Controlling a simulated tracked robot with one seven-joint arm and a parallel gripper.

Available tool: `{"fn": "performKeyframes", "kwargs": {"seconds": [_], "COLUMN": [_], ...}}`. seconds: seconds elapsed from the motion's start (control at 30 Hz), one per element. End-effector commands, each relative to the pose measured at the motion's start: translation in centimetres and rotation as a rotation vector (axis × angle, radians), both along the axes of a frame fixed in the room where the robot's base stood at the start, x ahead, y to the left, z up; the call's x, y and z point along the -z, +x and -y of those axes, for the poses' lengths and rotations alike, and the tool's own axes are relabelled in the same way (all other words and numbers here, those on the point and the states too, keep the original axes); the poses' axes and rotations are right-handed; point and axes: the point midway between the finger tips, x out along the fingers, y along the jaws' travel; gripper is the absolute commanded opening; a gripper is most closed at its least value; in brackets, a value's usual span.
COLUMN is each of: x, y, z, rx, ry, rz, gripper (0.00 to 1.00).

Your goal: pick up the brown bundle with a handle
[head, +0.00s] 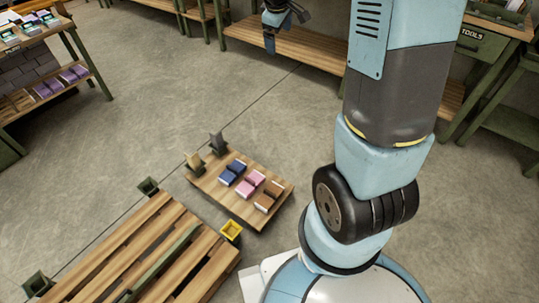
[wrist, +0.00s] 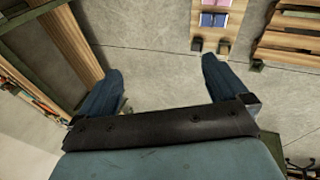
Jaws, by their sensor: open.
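The brown bundle (head: 268,196) lies at the right end of a low wooden table (head: 225,205) in the head view. A pale edge shows at its lower side, and its handle is too small to make out. My gripper (head: 275,32) is far from it, near the top of the head view above the floor by a long bench. In the wrist view my gripper (wrist: 162,82) has its two blue fingers wide apart with only floor between them. The brown bundle does not show in the wrist view.
A pink bundle (head: 250,183) and a blue bundle (head: 232,172) lie beside the brown one. Two upright objects stand at the table's far left edge. A slatted wooden platform (head: 150,250) and a yellow bin (head: 231,230) are close by. Open floor (head: 190,90) lies beyond the table.

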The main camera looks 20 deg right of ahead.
Motion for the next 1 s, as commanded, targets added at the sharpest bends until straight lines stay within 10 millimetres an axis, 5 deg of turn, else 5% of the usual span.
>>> {"fn": "performKeyframes", "kwargs": {"seconds": [0.5, 1.0], "x": [17.1, 37.3], "y": [9.1, 11.5], "z": [-0.1, -1.0], "rx": [-0.362, -0.745], "ry": [-0.129, -0.187], "rz": [-0.136, -0.260], "gripper": [1.00, 1.00]}}
